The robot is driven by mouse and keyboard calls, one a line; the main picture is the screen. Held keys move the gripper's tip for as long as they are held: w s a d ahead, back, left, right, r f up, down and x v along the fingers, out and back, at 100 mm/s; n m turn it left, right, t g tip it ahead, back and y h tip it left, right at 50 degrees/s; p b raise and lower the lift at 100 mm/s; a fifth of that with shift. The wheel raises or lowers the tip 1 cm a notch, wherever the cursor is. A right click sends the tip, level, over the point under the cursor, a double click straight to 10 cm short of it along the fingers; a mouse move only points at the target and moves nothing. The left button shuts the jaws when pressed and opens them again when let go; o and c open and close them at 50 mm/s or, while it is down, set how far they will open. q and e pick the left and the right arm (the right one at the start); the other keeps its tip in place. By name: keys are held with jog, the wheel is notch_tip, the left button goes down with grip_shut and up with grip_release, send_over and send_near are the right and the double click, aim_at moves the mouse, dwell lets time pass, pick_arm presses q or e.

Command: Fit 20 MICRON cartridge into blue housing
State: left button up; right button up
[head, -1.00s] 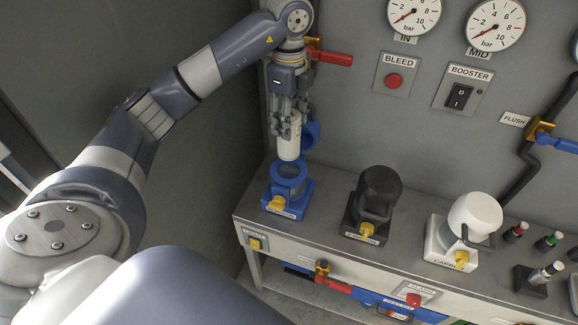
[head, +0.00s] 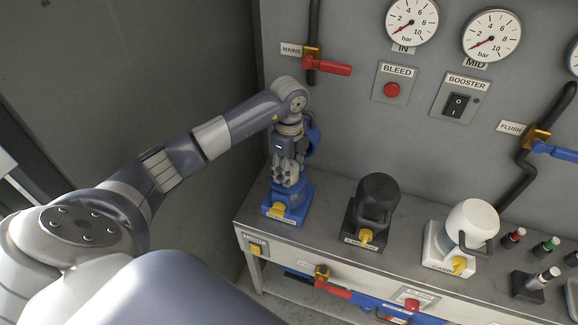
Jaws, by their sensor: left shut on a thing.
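The blue housing (head: 299,205) stands at the left end of the grey bench, with a yellow part at its front. Its blue lid is swung up behind it. My left gripper (head: 287,182) is directly over the housing's mouth, pointing down, and shut on the white cartridge. The cartridge is hidden in the housing and behind the fingers; how deep it sits cannot be told. My right gripper is not in view.
A black housing (head: 378,195) and a white housing (head: 470,225) stand to the right on the bench (head: 330,235). A red-handled mains valve (head: 325,68) is on the wall above my left wrist. Small bottles stand at far right.

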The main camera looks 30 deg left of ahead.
pick_arm(q)
jog(key=shift+f, duration=0.1)
jog(key=o, duration=1.2)
notch_tip(320, 180, up, 12)
jog(key=b, duration=0.2)
jog(key=shift+r, duration=0.2)
jog(key=shift+d, duration=0.1)
